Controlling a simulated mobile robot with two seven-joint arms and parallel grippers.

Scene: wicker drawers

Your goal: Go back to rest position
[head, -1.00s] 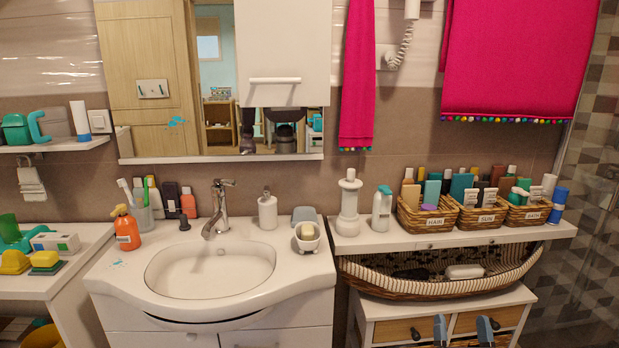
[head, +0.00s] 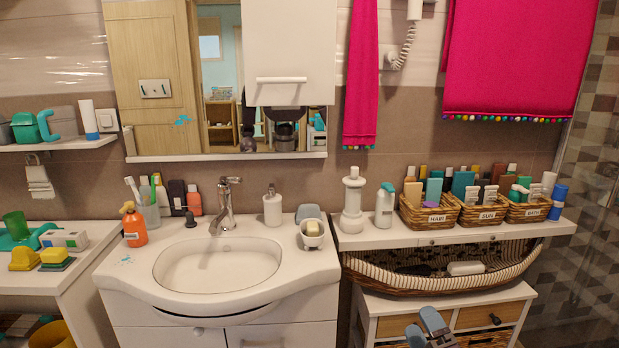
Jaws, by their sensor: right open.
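My right gripper (head: 424,323) shows at the bottom edge of the head view, in front of the wooden drawers. Its two grey-blue fingertips are apart, with nothing visible between them. My left gripper is not in the picture. The small drawer unit (head: 369,333) has a wooden front with a dark knob at right. My gripper covers part of its front, and I cannot tell whether it touches it.
A white sink (head: 215,271) stands left of the drawers. A shelf (head: 390,239) with several labelled wicker baskets (head: 433,221) sits above a long striped basket (head: 430,288). Bottles and a soap cup stand near the sink. Pink towels (head: 512,60) hang at the back right.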

